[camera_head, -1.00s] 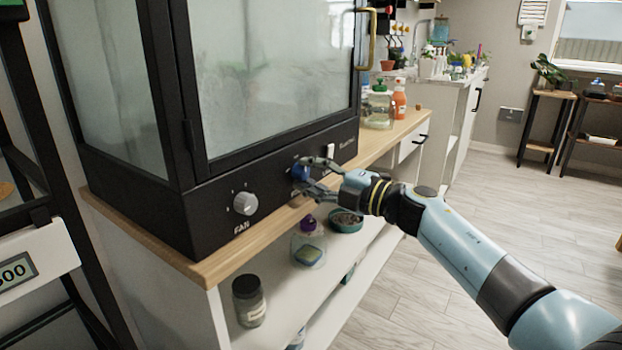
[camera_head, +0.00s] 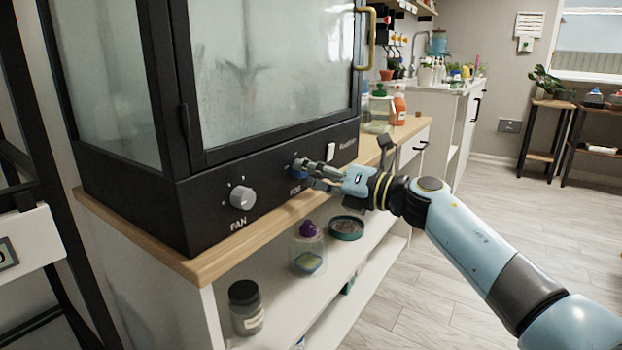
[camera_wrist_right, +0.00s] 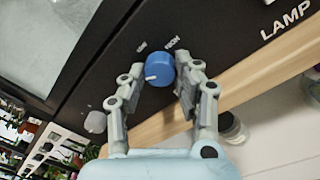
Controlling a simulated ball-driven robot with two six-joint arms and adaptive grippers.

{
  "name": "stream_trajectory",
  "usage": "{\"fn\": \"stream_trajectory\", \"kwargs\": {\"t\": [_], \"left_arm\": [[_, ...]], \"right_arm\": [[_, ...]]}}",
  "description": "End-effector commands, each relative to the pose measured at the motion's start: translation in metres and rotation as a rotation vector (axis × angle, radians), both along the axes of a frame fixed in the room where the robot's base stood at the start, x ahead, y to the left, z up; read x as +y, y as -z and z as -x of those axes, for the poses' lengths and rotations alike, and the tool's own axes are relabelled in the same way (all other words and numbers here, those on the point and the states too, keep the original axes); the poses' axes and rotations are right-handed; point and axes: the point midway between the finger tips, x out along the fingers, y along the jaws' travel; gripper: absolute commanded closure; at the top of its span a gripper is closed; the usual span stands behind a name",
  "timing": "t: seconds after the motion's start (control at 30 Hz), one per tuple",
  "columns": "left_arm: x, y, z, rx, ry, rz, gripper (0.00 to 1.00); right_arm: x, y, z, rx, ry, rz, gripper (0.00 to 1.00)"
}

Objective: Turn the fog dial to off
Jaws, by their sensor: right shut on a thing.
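The blue fog dial (camera_head: 298,172) is on the black front panel of the glass cabinet (camera_head: 250,189), right of the grey fan dial (camera_head: 242,197). My right gripper (camera_head: 306,174) is at the fog dial and partly covers it and the label below. In the right wrist view the blue dial (camera_wrist_right: 160,69) sits between the two fingers of my right gripper (camera_wrist_right: 157,82), which is shut on it. My left gripper is not in view.
A white switch (camera_head: 330,152) is on the panel right of the fog dial. Below the wooden counter (camera_head: 225,254), a shelf holds a purple-capped bottle (camera_head: 308,248), a dark-lidded jar (camera_head: 246,307) and a green bowl (camera_head: 346,228).

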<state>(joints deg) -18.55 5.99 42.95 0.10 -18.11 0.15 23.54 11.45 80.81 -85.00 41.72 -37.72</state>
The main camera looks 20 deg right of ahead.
Motion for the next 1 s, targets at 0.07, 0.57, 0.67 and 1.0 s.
{"fn": "stream_trajectory", "kwargs": {"t": [0.07, 0.57, 0.67, 1.0], "left_arm": [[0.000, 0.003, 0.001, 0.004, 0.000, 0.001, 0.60], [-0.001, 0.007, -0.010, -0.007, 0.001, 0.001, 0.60], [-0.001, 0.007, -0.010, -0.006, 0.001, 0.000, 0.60], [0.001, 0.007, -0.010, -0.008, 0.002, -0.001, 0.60]], "right_arm": [[0.000, 0.006, 0.001, -0.019, -0.003, 0.035, 1.00], [0.000, 0.005, 0.001, -0.096, -0.003, 0.135, 1.00], [0.000, 0.005, 0.001, -0.097, -0.003, 0.137, 1.00], [0.000, 0.004, 0.001, -0.097, -0.002, 0.135, 0.54]]}}
